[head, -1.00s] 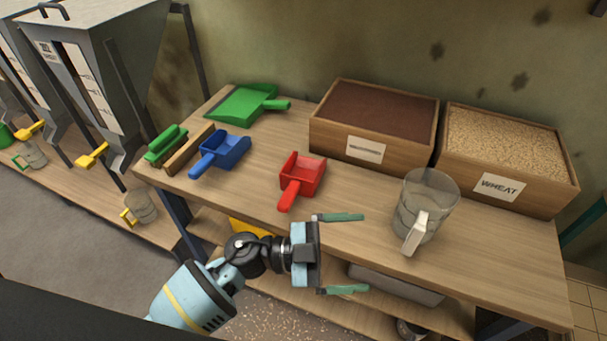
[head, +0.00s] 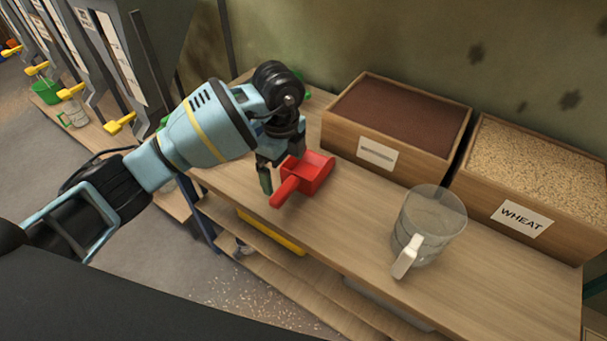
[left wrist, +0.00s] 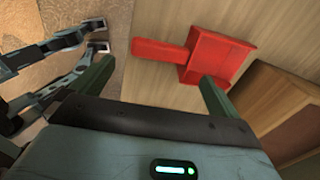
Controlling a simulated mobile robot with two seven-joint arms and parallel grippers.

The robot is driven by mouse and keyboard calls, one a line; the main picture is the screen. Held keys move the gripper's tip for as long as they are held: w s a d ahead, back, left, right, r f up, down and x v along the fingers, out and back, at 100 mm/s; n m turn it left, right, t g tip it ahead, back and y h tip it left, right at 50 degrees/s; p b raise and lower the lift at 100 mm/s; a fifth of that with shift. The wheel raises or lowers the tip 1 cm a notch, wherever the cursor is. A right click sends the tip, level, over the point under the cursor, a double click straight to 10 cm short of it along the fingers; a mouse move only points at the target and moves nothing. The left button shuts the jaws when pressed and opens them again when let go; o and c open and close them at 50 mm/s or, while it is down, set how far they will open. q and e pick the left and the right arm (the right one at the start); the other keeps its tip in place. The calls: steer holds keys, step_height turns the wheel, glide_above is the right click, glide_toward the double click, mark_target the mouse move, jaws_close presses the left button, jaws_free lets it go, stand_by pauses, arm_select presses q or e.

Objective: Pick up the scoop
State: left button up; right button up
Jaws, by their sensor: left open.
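A red scoop (head: 306,178) lies on the wooden table, its handle pointing to the front left. My left gripper (head: 281,170) is right beside it, pointing down, open and empty. In the left wrist view the red scoop (left wrist: 215,58) lies ahead of the open fingers (left wrist: 158,70), its handle in front of the gap between them. I see no grip on it. The blue scoop seen earlier is mostly or wholly hidden behind my left arm.
A clear measuring jug (head: 432,222) stands to the right on the table. Behind are a wooden box of brown grain (head: 397,115) and a box labelled WHEAT (head: 530,170). A yellow item (head: 272,232) is on the lower shelf. The table between scoop and jug is clear.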

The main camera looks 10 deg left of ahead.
mark_target(285, 188)
arm_select(q)
steer(key=shift+f, duration=0.85)
steer(key=shift+w+f, duration=0.1)
steer(key=shift+f, duration=3.05)
steer(key=shift+a+r, duration=0.1)
steer(key=c, duration=0.7)
steer(key=shift+c, duration=0.3)
arm_select(e)
steer(key=shift+s+f, duration=0.25)
steer(key=shift+f, duration=0.05)
arm_select(q)
steer(key=shift+r, duration=0.45)
steer(key=r, duration=0.2)
steer(key=shift+s+r, duration=0.3)
steer(key=shift+r, duration=0.1)
steer(key=s+a+r+p, duration=0.1)
steer(key=s, duration=1.4)
steer(key=shift+s+a, duration=0.15)
steer(key=shift+a, duration=0.15)
arm_select(e)
steer(key=shift+w+r+t, duration=0.15)
steer(key=shift+w+r, duration=0.25)
steer(key=shift+r, duration=0.2)
steer(key=shift+w+r+t, duration=0.15)
steer(key=shift+w+r, duration=0.25)
steer(key=shift+r, duration=0.2)
arm_select(q)
steer(key=shift+r, duration=0.1)
